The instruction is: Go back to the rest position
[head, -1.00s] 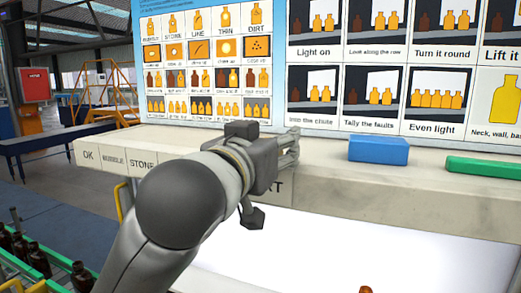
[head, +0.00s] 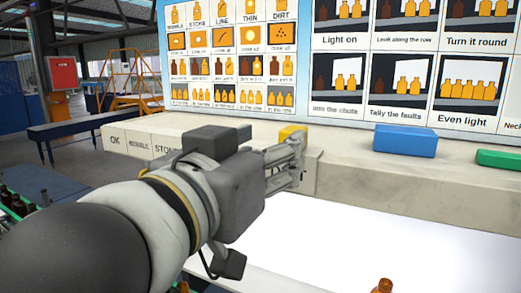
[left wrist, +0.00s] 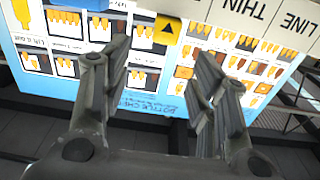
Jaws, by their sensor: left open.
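My left gripper (head: 290,160) reaches in from the left in the head view, above the pale ledge (head: 345,178) and in front of the poster board. In the left wrist view my left gripper (left wrist: 155,65) has its two fingers spread apart with nothing between them. A yellow block (head: 292,131) shows just behind the gripper; it also shows beyond the fingers in the left wrist view (left wrist: 167,30). An amber bottle (head: 382,287) is cut off at the bottom edge of the head view. My right gripper is not in view.
A blue block (head: 405,140) and a green block (head: 498,158) sit on the ledge. Dark bottles (head: 14,200) stand in a green-edged rack at far left. The bright white panel (head: 330,235) below the ledge looks mostly clear. A poster board (head: 240,100) stands behind.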

